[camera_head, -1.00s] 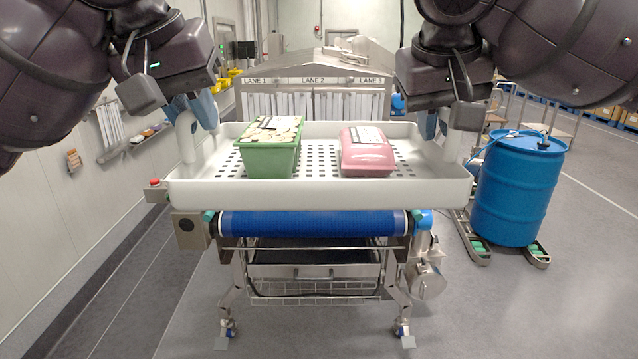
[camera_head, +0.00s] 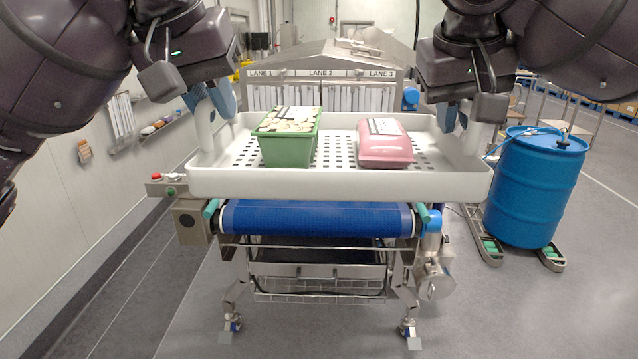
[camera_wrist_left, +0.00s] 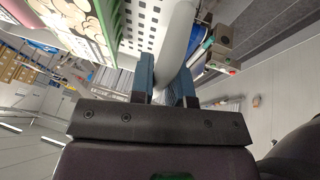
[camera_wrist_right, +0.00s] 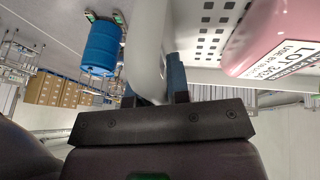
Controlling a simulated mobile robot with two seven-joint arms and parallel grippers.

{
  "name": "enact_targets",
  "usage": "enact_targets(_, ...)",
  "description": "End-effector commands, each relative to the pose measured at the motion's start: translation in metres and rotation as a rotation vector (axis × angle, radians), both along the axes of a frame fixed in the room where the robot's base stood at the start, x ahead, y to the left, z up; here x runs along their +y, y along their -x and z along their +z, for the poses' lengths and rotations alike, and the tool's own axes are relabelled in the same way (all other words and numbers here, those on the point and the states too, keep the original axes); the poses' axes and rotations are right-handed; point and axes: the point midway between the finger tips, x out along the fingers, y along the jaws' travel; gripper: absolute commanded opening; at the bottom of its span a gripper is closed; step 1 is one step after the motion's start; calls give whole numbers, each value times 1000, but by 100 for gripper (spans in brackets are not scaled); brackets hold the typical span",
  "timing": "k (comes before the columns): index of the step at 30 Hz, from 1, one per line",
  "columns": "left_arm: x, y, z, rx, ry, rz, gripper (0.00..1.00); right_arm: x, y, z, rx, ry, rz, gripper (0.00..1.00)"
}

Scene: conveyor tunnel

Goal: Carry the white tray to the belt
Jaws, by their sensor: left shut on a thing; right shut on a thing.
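The white tray (camera_head: 340,184) is held level in the air between my two grippers, in front of and above the blue belt (camera_head: 318,218). A green tub (camera_head: 286,150) with a patterned lid stands in its left half. A pink package (camera_head: 385,148) with a label lies in its right half. My left gripper (camera_head: 222,98) is shut on the tray's left handle, seen between the fingers in the left wrist view (camera_wrist_left: 170,78). My right gripper (camera_head: 458,112) is shut on the right handle, also seen in the right wrist view (camera_wrist_right: 160,85). The tray hides part of the belt.
Behind the tray is a metal tunnel (camera_head: 330,58) with strip curtains and signs for lanes 1 to 3. A red button (camera_head: 156,177) is at the belt's left. A blue drum (camera_head: 530,185) stands on the right. A wall runs along the left.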

Motion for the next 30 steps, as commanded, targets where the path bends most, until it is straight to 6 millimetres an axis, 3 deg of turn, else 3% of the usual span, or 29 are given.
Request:
enact_targets(8, 1, -10, -10, 1, 0, 2, 0, 0, -11, -10, 0, -1, -3, 0)
enact_targets(30, 1, -68, -66, 1, 0, 3, 0, 0, -68, -66, 1, -1, -2, 0)
